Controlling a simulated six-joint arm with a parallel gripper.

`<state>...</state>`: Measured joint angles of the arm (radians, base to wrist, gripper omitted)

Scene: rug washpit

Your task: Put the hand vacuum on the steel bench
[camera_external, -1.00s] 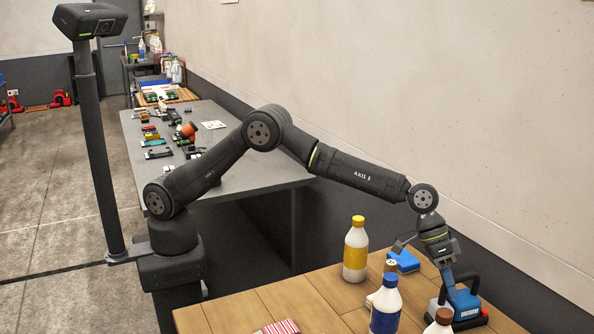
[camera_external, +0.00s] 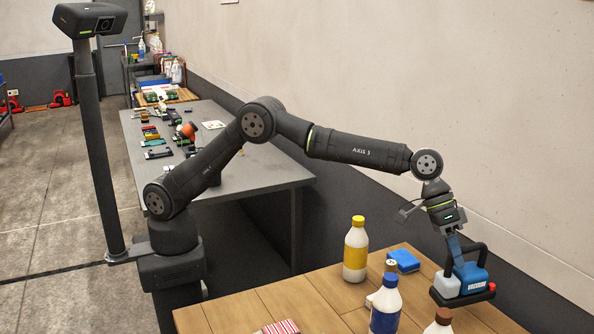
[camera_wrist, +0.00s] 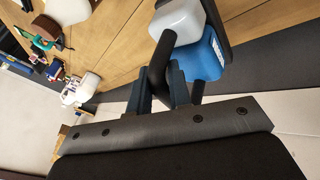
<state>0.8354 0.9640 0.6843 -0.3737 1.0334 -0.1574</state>
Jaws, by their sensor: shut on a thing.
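The hand vacuum (camera_external: 472,283) is blue, with a pale tank, a black base and a black handle. My gripper (camera_external: 455,250) is shut on its handle and holds it above the right end of the wooden table. In the wrist view the vacuum's blue body (camera_wrist: 207,60) hangs beyond my gripper (camera_wrist: 165,85), whose fingers close around the black handle. The grey steel bench (camera_external: 240,172) stands behind the wooden table, to the left, with several small items on its left part. Its near right part looks bare, under my arm.
On the wooden table (camera_external: 325,290) stand a yellow-capped bottle (camera_external: 355,252), a blue-labelled bottle (camera_external: 385,310), a brown-capped bottle (camera_external: 438,324), a blue block (camera_external: 403,260) and a red-striped packet (camera_external: 282,327). An orange-topped item (camera_external: 189,131) stands on the bench. A wall runs along the right.

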